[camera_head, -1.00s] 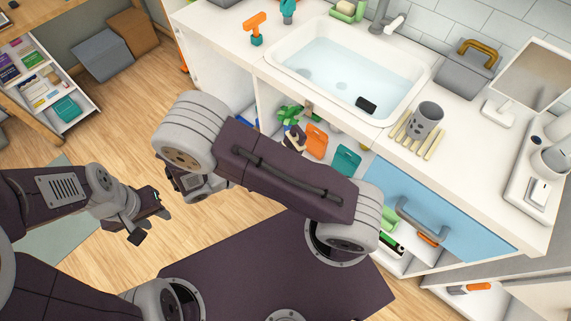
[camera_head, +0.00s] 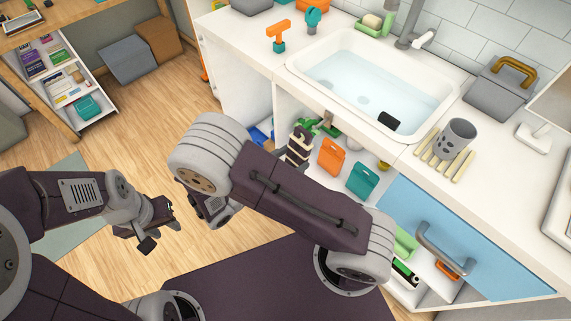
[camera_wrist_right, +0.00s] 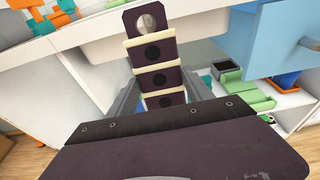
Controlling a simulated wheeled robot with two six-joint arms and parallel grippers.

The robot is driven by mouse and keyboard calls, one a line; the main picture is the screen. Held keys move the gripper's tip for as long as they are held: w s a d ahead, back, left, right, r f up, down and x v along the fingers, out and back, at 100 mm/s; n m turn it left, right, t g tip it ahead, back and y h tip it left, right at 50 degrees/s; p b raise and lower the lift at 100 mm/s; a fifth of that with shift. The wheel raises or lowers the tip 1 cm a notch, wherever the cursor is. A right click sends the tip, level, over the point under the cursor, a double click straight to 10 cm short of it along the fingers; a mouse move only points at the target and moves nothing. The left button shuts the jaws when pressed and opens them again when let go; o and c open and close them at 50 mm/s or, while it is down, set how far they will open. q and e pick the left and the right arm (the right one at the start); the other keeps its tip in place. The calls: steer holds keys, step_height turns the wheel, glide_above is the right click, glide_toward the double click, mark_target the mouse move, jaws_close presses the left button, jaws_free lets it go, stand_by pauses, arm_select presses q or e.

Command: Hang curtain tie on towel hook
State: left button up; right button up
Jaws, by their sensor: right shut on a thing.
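The curtain tie (camera_head: 299,146) is a dark purple strap with cream bands and dark round spots. In the right wrist view the tie (camera_wrist_right: 157,78) stands up between the fingers of my right gripper (camera_wrist_right: 160,95), which is shut on it. Its top end has a round hole. A small brownish metal fitting (camera_head: 328,118), likely the towel hook, sits on the counter's front edge below the sink, just right of the tie's top. Contact cannot be told. My left gripper (camera_head: 158,226) is open and empty over the floor at left.
The sink (camera_head: 372,85) holds water and a black item. Below it, an open cabinet holds an orange item (camera_head: 331,157) and a teal item (camera_head: 362,180).

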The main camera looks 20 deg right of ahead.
steer(key=shift+r+b+x, duration=0.15)
steer(key=shift+b+x, duration=0.25)
steer(key=shift+x, duration=0.85)
steer(key=shift+r+b+x, duration=0.1)
steer(key=shift+b+x, duration=0.3)
steer(key=shift+x, duration=0.85)
steer(key=shift+w+d+f, duration=0.25)
steer(key=shift+d+f, duration=0.2)
steer(key=shift+d, duration=0.2)
steer(key=o, duration=1.5)
steer(key=shift+c, duration=0.2)
steer(key=p+v, duration=0.1)
steer(key=v, duration=0.8)
steer(key=shift+a+p, duration=0.1)
steer(key=shift+p, duration=0.3)
